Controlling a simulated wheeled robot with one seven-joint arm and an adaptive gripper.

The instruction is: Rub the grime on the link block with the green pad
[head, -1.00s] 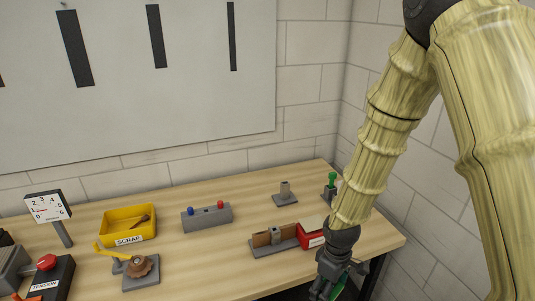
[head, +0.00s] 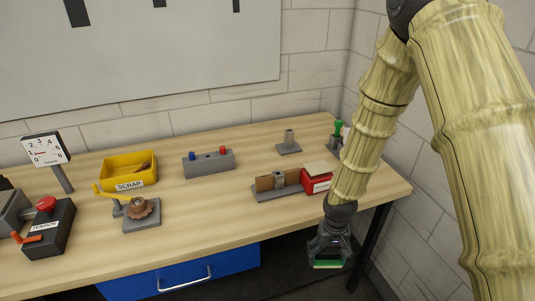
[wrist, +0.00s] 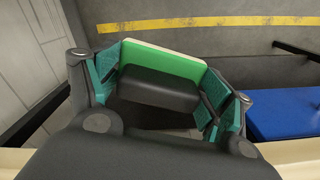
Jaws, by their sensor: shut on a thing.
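My gripper (head: 328,247) hangs off the bench's front right edge, over the dark floor. It is shut on the green pad (head: 327,264), which also shows in the wrist view (wrist: 160,62) as a green slab with a pale edge and a dark block against it. The teal fingertips flank it. The pad touches nothing on the bench.
Farther back are a grey post (head: 289,138) and a green-topped piece (head: 338,127). A yellow scrap bin (head: 128,170) and a knobbed grey block (head: 208,165) stand left. The front middle of the bench (head: 205,228) is clear.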

